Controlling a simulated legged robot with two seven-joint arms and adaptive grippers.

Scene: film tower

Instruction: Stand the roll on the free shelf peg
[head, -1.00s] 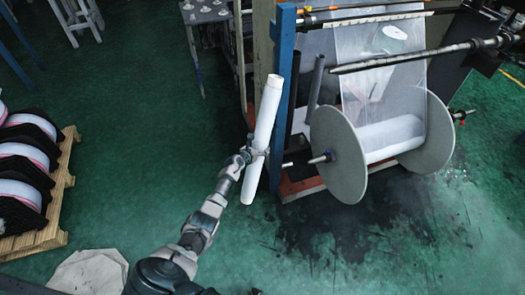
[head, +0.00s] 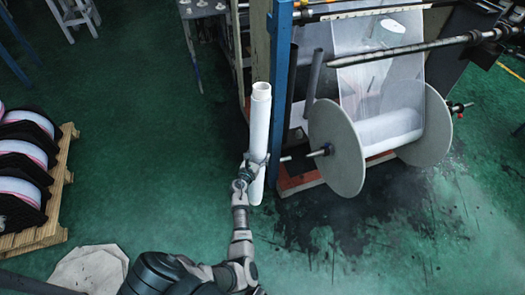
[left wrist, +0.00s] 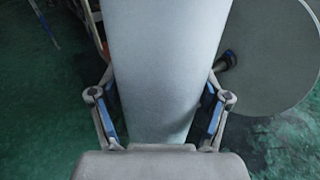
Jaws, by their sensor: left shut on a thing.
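The long white roll (head: 260,120) stands almost upright in the air in the head view, its open top end toward the camera. My left gripper (head: 257,161) is shut on its lower part. In the left wrist view the pale roll (left wrist: 168,60) fills the middle, with the blue-padded fingers of my left gripper (left wrist: 161,105) pressed on both sides. A grey table or shelf (head: 205,10) at the top edge carries small things, too small to tell whether one is the free peg. My right gripper is not in view.
A blue post (head: 282,90) of the film machine stands just right of the roll. A large grey-flanged film spool (head: 337,148) is further right. A wooden pallet (head: 62,165) with several wound reels lies at the left. Green floor (head: 150,130) between them is clear.

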